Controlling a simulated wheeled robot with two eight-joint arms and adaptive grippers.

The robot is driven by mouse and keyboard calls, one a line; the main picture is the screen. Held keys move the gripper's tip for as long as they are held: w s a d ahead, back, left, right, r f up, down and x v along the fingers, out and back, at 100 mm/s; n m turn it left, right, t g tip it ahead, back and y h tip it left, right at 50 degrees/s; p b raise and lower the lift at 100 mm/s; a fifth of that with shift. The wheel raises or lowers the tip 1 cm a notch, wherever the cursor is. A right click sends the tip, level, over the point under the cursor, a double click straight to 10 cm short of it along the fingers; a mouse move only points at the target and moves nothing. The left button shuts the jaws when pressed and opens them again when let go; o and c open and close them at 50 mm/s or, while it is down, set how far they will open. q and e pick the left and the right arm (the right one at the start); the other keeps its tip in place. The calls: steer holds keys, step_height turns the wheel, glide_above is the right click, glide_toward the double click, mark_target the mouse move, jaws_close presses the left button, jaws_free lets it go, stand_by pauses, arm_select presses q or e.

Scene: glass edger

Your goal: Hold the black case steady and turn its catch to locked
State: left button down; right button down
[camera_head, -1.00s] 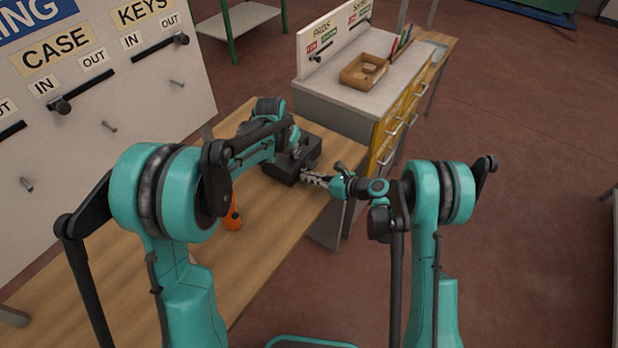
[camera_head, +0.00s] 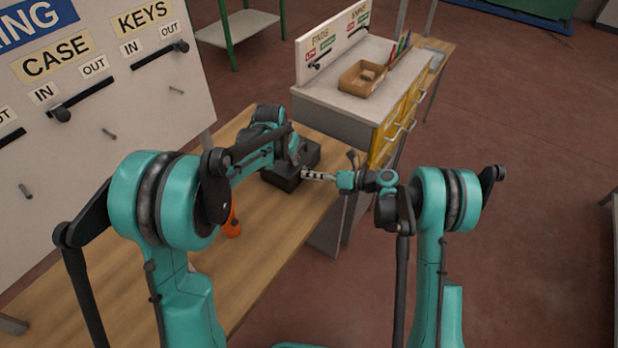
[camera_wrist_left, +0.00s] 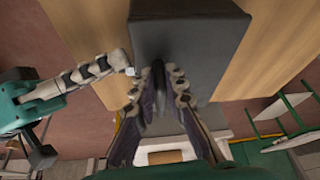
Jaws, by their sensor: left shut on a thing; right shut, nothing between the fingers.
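The black case (camera_head: 282,178) lies on the wooden bench, and its dark top fills the upper middle of the left wrist view (camera_wrist_left: 190,40). My left gripper (camera_head: 293,158) is over the case. In the left wrist view its fingers (camera_wrist_left: 158,78) are shut on a dark upright part of the case, which looks like its handle. My right gripper (camera_head: 305,174) is shut and empty, its tips at the case's near right side. In the left wrist view its tips (camera_wrist_left: 128,70) are close beside the case's left edge; contact is unclear. I cannot make out the catch or its position.
The wooden bench (camera_head: 262,262) has an orange object (camera_head: 232,225) partly behind my left arm. A grey cabinet with yellow drawers (camera_head: 345,105) stands beyond, bearing a cardboard box (camera_head: 362,78). A white board (camera_head: 170,110) with labels and pegs stands at left. Floor at right is clear.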

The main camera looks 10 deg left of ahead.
steer(key=shift+w+d+r+m+g+y, duration=0.15)
steer(key=shift+w+r+m+g+y, duration=0.15)
steer(key=shift+m, duration=0.5)
